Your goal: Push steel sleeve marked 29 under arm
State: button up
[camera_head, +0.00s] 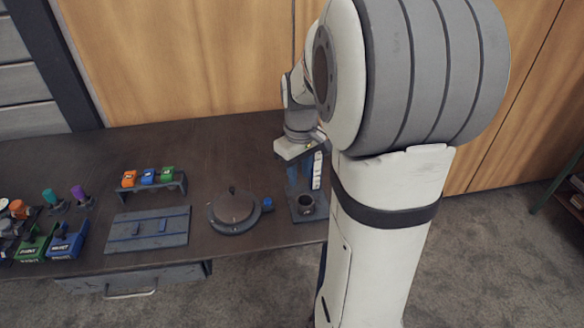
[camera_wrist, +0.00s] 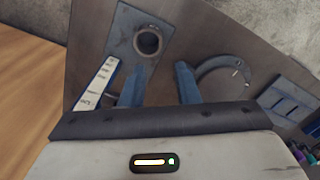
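A short dark steel sleeve (camera_head: 306,203) stands upright on a grey base plate (camera_head: 312,215) at the table's right end. In the wrist view the sleeve (camera_wrist: 149,41) shows its round open top, but no number is legible. A blue upright with a white marked scale (camera_head: 317,172) rises behind it; the scale (camera_wrist: 98,85) also shows in the wrist view. I cannot make out an arm on this stand. My gripper (camera_wrist: 158,72) is open, its two blue fingers apart with nothing between them. It is above the stand, apart from the sleeve.
A round dark lidded disc (camera_head: 234,210) with a blue knob lies left of the stand. A slotted plate (camera_head: 148,230), a rack with coloured blocks (camera_head: 150,182) and several bins (camera_head: 65,243) are further left. The back of the table is clear. My own arm hides its right end.

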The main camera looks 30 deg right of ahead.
aim_at(298, 205)
notch_tip(298, 205, down, 12)
dwell(0.6)
jog(key=shift+c, duration=0.2)
grip_shut()
